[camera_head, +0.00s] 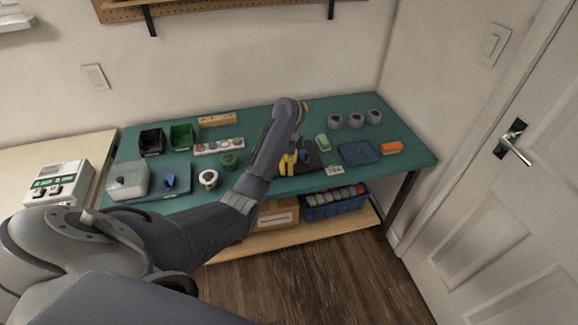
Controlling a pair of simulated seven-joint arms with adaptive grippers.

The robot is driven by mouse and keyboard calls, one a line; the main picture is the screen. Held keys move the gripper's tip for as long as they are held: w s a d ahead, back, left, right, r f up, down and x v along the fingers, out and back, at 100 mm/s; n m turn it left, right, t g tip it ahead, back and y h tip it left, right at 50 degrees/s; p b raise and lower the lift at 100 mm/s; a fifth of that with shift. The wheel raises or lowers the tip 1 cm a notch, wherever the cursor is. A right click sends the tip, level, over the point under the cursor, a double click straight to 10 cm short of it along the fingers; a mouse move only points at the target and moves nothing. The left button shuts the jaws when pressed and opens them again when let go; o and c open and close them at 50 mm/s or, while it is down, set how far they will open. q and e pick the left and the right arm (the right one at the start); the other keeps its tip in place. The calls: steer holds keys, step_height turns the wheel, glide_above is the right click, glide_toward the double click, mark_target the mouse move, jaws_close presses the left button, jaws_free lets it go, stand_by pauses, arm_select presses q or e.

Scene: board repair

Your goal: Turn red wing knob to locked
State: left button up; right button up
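A pale strip (219,147) with several small round coloured parts lies on the green-topped bench. Some of these parts look reddish, but they are too small for me to make out a red wing knob or its setting. My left arm reaches from the lower left over the bench, its wrist above the middle. The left gripper is hidden behind that wrist, so I cannot see its fingers. A dark board (312,158) with yellow-handled tools (288,163) lies partly behind the arm. My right gripper is not in view.
Black (152,141) and green (182,136) bins stand back left. A white container (128,180), a blue tray (176,181) and a white roll (208,179) lie left of the arm.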

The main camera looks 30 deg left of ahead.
arm_select(q)
steer(key=shift+f, duration=0.2)
jaws_close()
stand_by(0.3)
